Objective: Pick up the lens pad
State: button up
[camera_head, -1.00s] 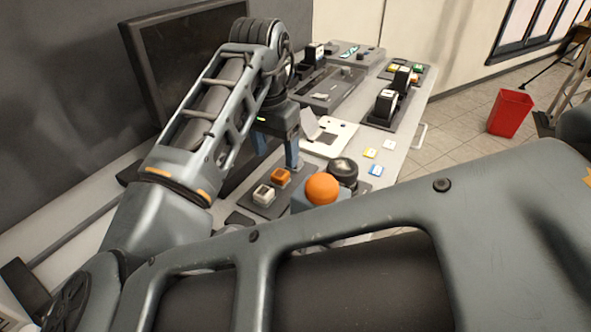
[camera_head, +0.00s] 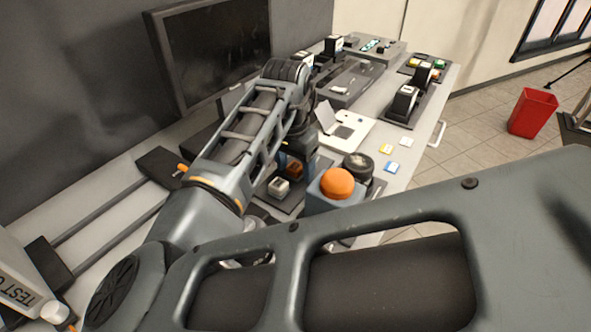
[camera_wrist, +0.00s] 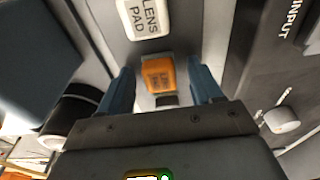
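The lens pad (camera_wrist: 145,18) is a white block with the dark words LENS PAD, at the top of the wrist view. In the head view it is the pale block (camera_head: 279,187) on a dark tray (camera_head: 291,204). An orange block (camera_wrist: 158,75) sits beside it; it also shows in the head view (camera_head: 294,170). My gripper (camera_wrist: 161,72) is open. Its two blue fingers stand apart on either side of the orange block in the wrist view, with the lens pad beyond the fingertips. I cannot tell whether a finger touches the orange block.
A blue-grey box with an orange dome (camera_head: 337,183) and a dark round jar (camera_head: 358,165) stand just right of the tray. A white board (camera_head: 344,130) and small coloured cards lie behind. A black monitor (camera_head: 213,52) stands at the back left.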

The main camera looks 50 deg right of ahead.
aim_at(300, 167)
jog(key=c, duration=1)
jog(key=shift+r, duration=0.1)
jog(key=shift+r+p, duration=0.85)
jog(key=r+p, duration=0.2)
jog(key=s+r+p, duration=0.1)
jog(key=shift+d+r+p, duration=0.3)
jog(key=shift+d+r, duration=0.05)
jog(key=s+d+r, duration=0.1)
jog(key=s+d, duration=0.1)
jog(key=s, duration=0.1)
jog(key=s+d+r, duration=0.4)
jog(key=s, duration=0.1)
jog(key=shift+s+r+p, duration=0.25)
jog(key=shift+s+p, duration=0.1)
jog(key=shift+p, duration=0.05)
